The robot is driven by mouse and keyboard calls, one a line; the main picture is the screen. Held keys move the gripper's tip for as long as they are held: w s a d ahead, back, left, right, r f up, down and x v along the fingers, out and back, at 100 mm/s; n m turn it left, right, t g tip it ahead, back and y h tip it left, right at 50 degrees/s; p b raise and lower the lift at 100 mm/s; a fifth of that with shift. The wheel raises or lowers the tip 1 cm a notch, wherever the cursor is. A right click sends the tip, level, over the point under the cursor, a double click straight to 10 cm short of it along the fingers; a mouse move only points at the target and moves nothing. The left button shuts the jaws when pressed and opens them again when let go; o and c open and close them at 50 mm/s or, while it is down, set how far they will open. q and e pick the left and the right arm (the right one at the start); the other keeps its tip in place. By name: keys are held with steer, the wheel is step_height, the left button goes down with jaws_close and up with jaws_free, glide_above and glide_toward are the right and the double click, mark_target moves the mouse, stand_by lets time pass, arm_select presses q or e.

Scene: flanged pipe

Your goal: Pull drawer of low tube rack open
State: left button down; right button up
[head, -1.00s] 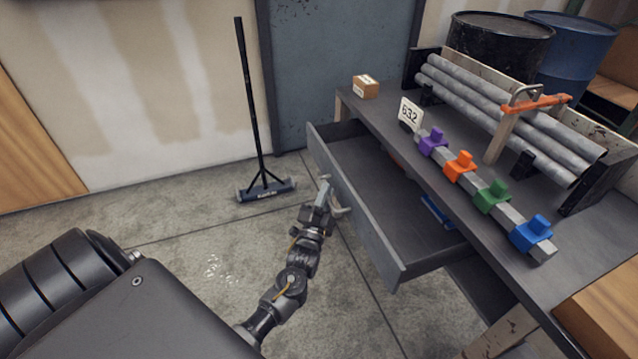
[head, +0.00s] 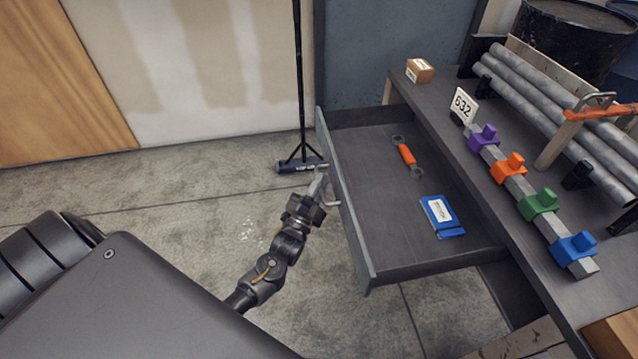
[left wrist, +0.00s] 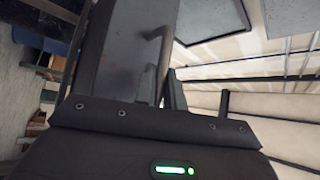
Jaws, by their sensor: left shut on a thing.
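The drawer (head: 362,225) of the low tube rack (head: 432,128) stands well open in the head view, with its inside showing. Its bar handle (head: 333,203) is on the drawer front, and it also shows in the left wrist view (left wrist: 151,35). My left gripper (head: 322,187) is at the drawer front and shut on the handle. The fingertips are small in the head view, and the wrist view hides the exact grip behind the gripper body. My right gripper is in neither view.
An orange-handled wrench (head: 406,154) and a blue packet (head: 440,214) lie in the drawer. Grey pipes (head: 560,100), a small box (head: 419,71), a 632 sign (head: 462,104) and a bar with coloured blocks (head: 512,168) are on top. A broom (head: 300,90) stands behind.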

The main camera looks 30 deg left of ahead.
arm_select(q)
steer(key=c, duration=1.5)
jaws_free()
steer(key=v, duration=1.1)
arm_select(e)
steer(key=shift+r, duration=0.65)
arm_select(q)
steer(key=shift+w, duration=0.1)
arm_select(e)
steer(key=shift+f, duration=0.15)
